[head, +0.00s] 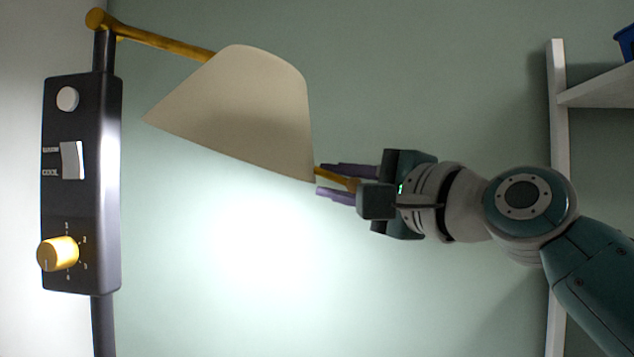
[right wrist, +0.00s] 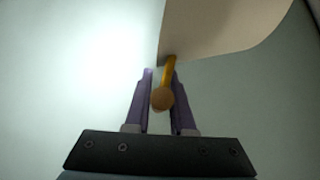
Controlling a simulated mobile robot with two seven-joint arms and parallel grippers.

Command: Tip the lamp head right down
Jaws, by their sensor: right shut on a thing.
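The lamp head (head: 245,105) is a cream shade on a brass arm (head: 160,40), its open side facing down and lit below. It tilts, with its right side lower than its left. A short brass handle with a round knob sticks out from its lower right rim; in the right wrist view the handle (right wrist: 164,92) lies between the fingers. My right gripper (head: 335,182) comes from the right, its purple fingers shut on the handle. The shade (right wrist: 220,25) also fills the top right of the right wrist view. My left gripper is not in view.
A dark control box (head: 82,190) on the lamp post carries a white button, a white rocker switch marked warm and cool, and a brass dial (head: 58,253). A white shelf (head: 600,85) with a blue bin stands at right. The wall behind is bare.

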